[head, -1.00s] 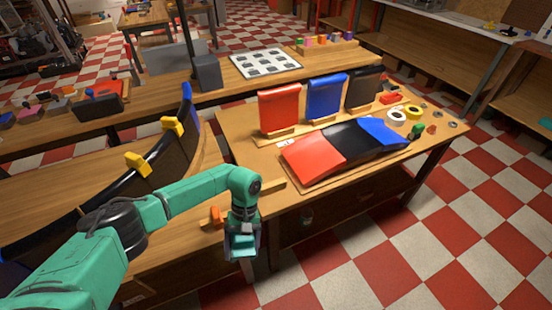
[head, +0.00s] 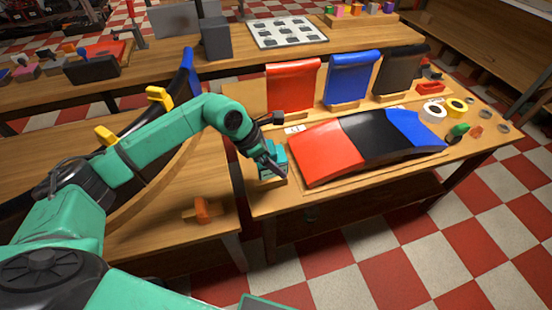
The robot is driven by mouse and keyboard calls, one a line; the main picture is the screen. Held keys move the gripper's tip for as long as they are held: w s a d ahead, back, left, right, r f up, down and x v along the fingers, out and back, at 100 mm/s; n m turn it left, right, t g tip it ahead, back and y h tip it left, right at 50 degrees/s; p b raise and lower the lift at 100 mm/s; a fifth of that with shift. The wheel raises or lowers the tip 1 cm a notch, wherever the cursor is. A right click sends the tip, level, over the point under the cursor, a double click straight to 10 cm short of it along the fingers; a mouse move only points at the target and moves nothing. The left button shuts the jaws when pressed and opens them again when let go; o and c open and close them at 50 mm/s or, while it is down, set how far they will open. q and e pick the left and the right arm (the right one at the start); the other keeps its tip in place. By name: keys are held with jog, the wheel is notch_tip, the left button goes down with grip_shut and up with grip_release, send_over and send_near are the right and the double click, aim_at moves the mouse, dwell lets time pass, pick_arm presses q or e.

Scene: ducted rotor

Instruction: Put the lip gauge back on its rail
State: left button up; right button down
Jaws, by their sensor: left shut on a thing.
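My left gripper (head: 274,162) is at the left end of the right-hand workbench, just left of the red part of the curved panel (head: 325,152). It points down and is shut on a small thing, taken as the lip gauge. The gauge is mostly hidden by the fingers, and its outline is unclear. A short piece of wood (head: 272,184) shows right below the fingers, at the bench's edge. I cannot tell whether it is the rail, or whether the held thing touches it. My right gripper is not in view.
Red (head: 292,86), blue (head: 352,76) and black (head: 400,70) panels stand behind the curved panel. Tape rolls (head: 433,113) and small parts lie at right.

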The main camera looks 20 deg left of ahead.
aim_at(275, 179)
pick_arm(q)
jog(key=shift+f+b, duration=0.15)
jog(key=shift+b, duration=0.2)
jog(key=shift+w+f+b, duration=0.15)
jog(key=shift+f+b, duration=0.2)
jog(key=shift+f, duration=0.05)
notch_tip(275, 179, down, 8)
jog(key=b, duration=0.7)
jog(key=shift+f+b, duration=0.25)
jog(key=shift+b, duration=0.05)
jog(key=shift+f+b, duration=0.25)
jog(key=shift+b, duration=0.05)
jog(key=o, duration=1.4)
jog(key=b+v, duration=0.1)
jog(key=v, duration=1.3)
jog(key=shift+a+r, duration=0.2)
